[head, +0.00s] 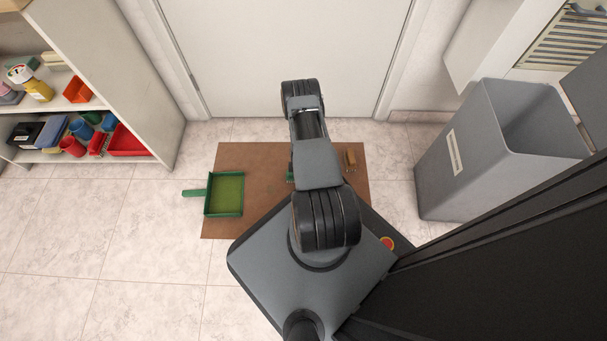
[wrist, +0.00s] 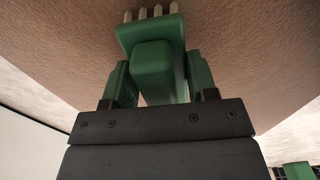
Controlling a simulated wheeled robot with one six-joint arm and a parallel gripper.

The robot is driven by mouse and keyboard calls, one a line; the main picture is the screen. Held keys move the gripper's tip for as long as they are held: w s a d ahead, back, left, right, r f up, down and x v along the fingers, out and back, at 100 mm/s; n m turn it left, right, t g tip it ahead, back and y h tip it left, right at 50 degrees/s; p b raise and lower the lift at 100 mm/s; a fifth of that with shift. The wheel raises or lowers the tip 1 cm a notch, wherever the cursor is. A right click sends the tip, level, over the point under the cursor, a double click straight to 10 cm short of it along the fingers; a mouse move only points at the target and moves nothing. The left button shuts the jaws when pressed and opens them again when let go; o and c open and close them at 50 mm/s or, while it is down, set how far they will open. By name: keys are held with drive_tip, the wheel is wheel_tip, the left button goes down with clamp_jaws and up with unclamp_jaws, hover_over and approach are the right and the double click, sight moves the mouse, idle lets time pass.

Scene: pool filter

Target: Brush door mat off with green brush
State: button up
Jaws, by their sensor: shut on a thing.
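The brown door mat (head: 260,158) lies on the floor in front of the door, partly covered by my arm. My gripper (wrist: 158,82) is shut on the green brush (wrist: 152,62) in the wrist view. The brush's pale bristles (wrist: 150,14) point toward the brown mat surface, which fills the upper part of that view; whether they touch it I cannot tell. In the head view my arm hides nearly all of the gripper and brush; only a bit of green shows beside the arm over the mat.
A green dustpan (head: 225,193) lies on the mat's left side, its handle past the edge. A small brown brush-like block (head: 350,160) is on the right side. A grey bin (head: 470,150) stands right, a shelf (head: 150,110) left, the closed door (head: 250,50) behind.

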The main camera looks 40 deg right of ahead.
drive_tip(key=shift+s+d, duration=0.7)
drive_tip(key=shift+s, duration=0.15)
drive_tip(key=shift+w+a+r, duration=0.1)
drive_tip(key=shift+w+a, duration=0.7)
drive_tip(key=shift+w, duration=0.05)
drive_tip(key=shift+r, duration=0.2)
drive_tip(key=shift+r+p, duration=0.7)
drive_tip(key=shift+r, duration=0.05)
